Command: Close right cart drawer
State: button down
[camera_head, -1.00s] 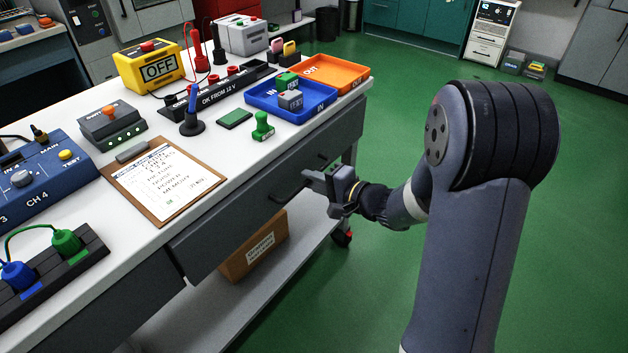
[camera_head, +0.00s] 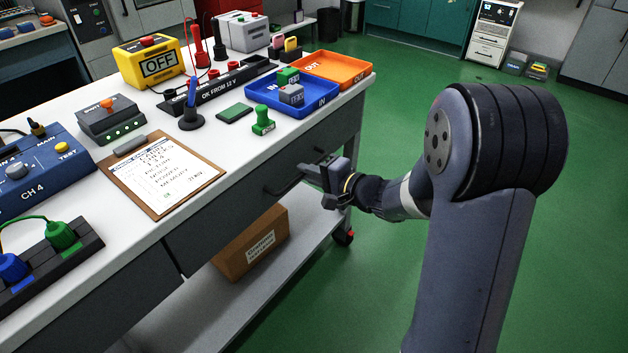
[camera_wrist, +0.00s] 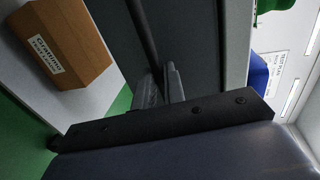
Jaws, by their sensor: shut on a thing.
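The right cart drawer (camera_head: 225,215) has a grey front under the white bench top. Its front looks about in line with the left drawer front (camera_head: 105,300); I cannot tell if a small gap remains. Its dark bar handle (camera_head: 276,190) runs along the front. My gripper (camera_head: 305,173) is shut on the right end of this handle. In the wrist view the handle (camera_wrist: 144,35) runs down between my fingers (camera_wrist: 160,88), with the grey drawer front (camera_wrist: 205,50) close beside it. The exact grip is partly hidden.
A cardboard box (camera_head: 252,243) stands on the lower shelf (camera_head: 280,270) below the drawer. The bench top carries a clipboard (camera_head: 163,175), a blue tray (camera_head: 290,108) and an orange tray (camera_head: 332,70).

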jog(key=c, duration=1.5)
grip_release()
jog(key=shift+w+a, duration=0.1)
jog(key=shift+a, duration=0.1)
jog(key=shift+d, duration=0.15)
jog(key=p+v, duration=0.1)
jog(key=v, duration=0.9)
jog(key=shift+s+d, duration=0.2)
jog(key=shift+s, duration=0.05)
jog(key=p+x, duration=0.1)
jog(key=x, duration=0.8)
jog(key=shift+w+a+f, duration=0.1)
